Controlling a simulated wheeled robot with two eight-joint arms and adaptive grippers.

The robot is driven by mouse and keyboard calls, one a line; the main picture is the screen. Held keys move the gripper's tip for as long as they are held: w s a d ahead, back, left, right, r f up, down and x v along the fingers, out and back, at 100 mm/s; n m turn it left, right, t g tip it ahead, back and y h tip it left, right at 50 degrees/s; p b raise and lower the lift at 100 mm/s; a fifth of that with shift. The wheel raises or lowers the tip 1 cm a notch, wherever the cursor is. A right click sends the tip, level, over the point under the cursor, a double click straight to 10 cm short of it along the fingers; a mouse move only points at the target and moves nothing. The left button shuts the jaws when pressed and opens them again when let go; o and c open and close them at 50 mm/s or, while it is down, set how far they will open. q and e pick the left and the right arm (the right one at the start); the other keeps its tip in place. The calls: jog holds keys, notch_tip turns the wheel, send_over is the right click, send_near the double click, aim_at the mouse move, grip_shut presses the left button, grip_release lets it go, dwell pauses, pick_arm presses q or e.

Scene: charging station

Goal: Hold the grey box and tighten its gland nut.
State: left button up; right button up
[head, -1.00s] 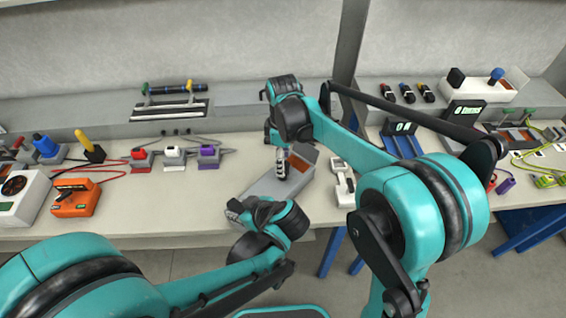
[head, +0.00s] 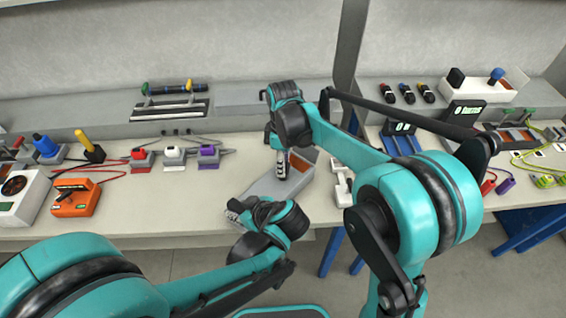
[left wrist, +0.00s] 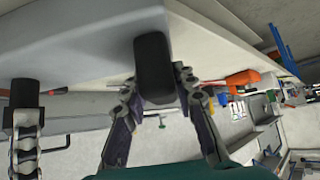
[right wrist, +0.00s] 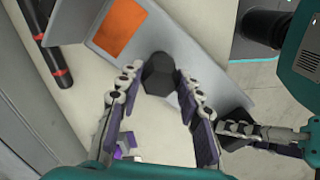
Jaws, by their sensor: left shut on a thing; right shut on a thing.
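The grey box (head: 268,186) lies on the bench near its front edge. In the right wrist view the box (right wrist: 190,38) shows an orange panel. My left gripper (head: 238,212) is shut on a black block-like part (left wrist: 153,68) at the box's front end; the box (left wrist: 60,35) fills the upper left there. My right gripper (head: 281,163) points down over the box's far side. In the right wrist view it is shut around the black, six-sided gland nut (right wrist: 160,73). Any thread behind the nut is hidden.
A white fixture (head: 342,185) stands close to the right of the box. Red, white and purple connectors (head: 174,157) and an orange meter (head: 75,198) are to the left. A black bar with red bands (right wrist: 45,45) lies behind. Bare bench lies left of the box.

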jog(key=m, duration=0.9)
jog(key=shift+m, duration=0.3)
dwell(0.4)
jog(key=o, duration=1.2)
notch_tip(320, 180, up, 12)
